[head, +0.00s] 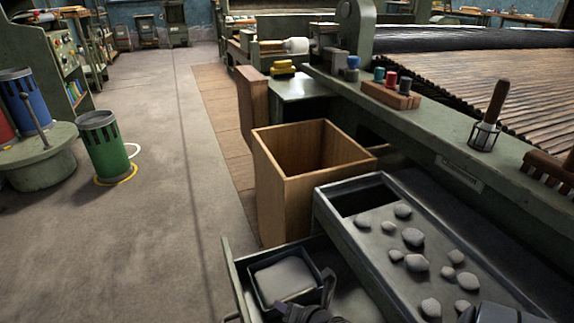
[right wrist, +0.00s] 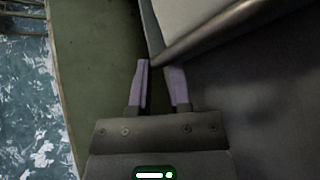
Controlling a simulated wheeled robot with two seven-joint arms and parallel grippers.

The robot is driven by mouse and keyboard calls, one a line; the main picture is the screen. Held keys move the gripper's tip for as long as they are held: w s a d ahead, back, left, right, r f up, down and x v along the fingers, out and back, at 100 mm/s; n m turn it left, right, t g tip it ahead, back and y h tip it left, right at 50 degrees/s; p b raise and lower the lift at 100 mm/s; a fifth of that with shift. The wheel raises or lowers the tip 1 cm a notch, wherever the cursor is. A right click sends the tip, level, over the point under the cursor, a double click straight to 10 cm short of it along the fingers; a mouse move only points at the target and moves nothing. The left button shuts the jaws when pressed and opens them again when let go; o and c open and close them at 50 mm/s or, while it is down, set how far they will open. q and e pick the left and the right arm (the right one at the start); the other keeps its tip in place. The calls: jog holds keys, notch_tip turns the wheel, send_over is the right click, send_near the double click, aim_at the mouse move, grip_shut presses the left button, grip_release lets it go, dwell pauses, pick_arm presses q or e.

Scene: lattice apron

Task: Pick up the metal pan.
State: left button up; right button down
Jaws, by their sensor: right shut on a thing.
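The metal pan (head: 255,290) is a small dark square pan with a pale grey filling or inner surface. It sits in the open drawer at the bottom of the head view. In the right wrist view the purple fingers of my right gripper (right wrist: 158,80) are close together at the pan's dark rim (right wrist: 215,32), with the pale inside beyond. The exact grip on the rim is partly hidden. My left gripper is not in view.
The open drawer (head: 240,283) surrounds the pan. A grey tray (head: 330,205) with several stones stands to its right, higher up. A tall wooden bin (head: 285,205) stands behind. A green bench (head: 440,150) runs along the right. Floor at left is clear near the drawer.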

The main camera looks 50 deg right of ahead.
pick_arm(q)
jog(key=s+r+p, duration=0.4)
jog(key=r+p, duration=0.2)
jog(key=p, duration=0.1)
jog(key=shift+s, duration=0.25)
pick_arm(e)
notch_tip(320, 180, up, 9)
jog(key=shift+f, duration=0.15)
